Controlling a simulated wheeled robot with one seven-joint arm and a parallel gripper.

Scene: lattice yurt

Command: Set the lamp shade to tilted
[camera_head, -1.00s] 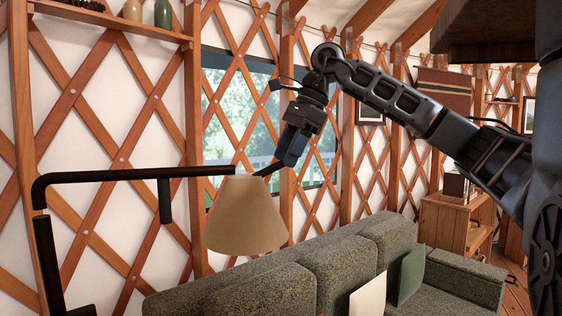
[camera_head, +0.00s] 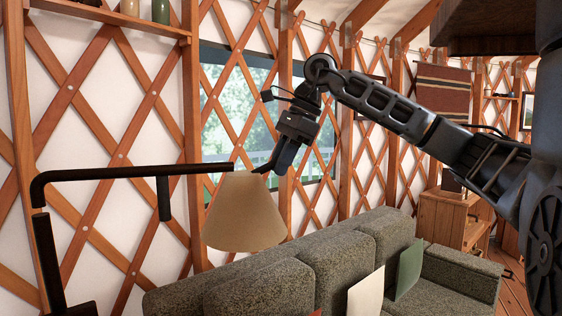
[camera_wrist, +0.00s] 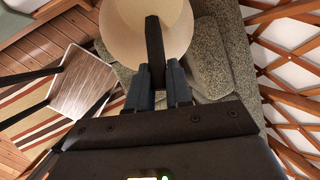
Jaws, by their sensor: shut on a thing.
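The lamp shade (camera_head: 243,215) is a beige cone hanging at the end of a black lamp arm (camera_head: 120,173) in the head view. It looks close to upright there. In the wrist view the shade (camera_wrist: 120,25) is at the top, with a dark bar (camera_wrist: 154,45) running from it toward my gripper. My gripper (camera_wrist: 157,80) is shut on this bar, with one finger on each side. In the head view my gripper (camera_head: 268,168) is at the shade's upper right; its fingers hide most of the bar.
A grey sofa (camera_head: 270,292) with cushions stands below and right of the shade. The lattice wall (camera_head: 120,130) and window (camera_head: 235,120) are behind. A wooden cabinet (camera_head: 440,215) stands at the right. In the wrist view a small table (camera_wrist: 82,82) is at left.

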